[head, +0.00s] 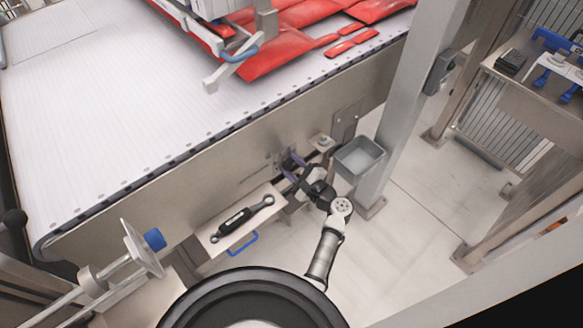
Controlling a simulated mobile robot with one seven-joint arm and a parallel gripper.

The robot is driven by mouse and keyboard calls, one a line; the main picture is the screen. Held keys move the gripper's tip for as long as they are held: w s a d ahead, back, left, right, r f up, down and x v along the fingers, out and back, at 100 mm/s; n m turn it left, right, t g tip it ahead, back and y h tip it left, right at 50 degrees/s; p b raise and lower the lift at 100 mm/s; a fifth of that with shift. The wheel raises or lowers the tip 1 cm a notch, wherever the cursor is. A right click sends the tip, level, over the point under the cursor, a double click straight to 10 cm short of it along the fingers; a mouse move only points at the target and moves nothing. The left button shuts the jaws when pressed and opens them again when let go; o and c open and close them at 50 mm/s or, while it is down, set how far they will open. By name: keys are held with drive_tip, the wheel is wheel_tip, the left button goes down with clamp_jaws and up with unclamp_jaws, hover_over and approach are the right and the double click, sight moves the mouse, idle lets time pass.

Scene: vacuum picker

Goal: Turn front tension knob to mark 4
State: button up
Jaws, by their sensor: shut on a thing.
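My gripper (297,179) is at the side panel (213,157) of the conveyor, near the middle of the view. Its jaws are shut around a small dark purple knob (294,160) on the panel. Faint dark scale markings (277,157) show on the panel just left of the knob. They are too small to read, so I cannot tell which mark the knob points at. The fingers and wrist hide part of the knob. My arm reaches up to it from the lower middle.
A small shelf (207,243) with a black-handled wrench (240,220) and a blue handle (243,245) is left of my arm. A grey bin (359,157) hangs by an upright post (405,100) close on the right. Red packs (290,50) lie on the white belt (110,110) above. Open floor lies at right.

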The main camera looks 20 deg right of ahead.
drive_tip(key=n+b, duration=0.1)
drive_tip(key=b, duration=0.1)
drive_tip(key=n+b, duration=0.4)
drive_tip(key=shift+f, duration=0.3)
drive_tip(key=n+b, duration=0.3)
drive_tip(key=shift+r+b, duration=0.2)
drive_tip(key=shift+b, duration=0.1)
drive_tip(key=o, duration=1)
drive_tip(key=shift+r, duration=0.1)
drive_tip(key=b+v, duration=0.2)
drive_tip(key=v, duration=1.2)
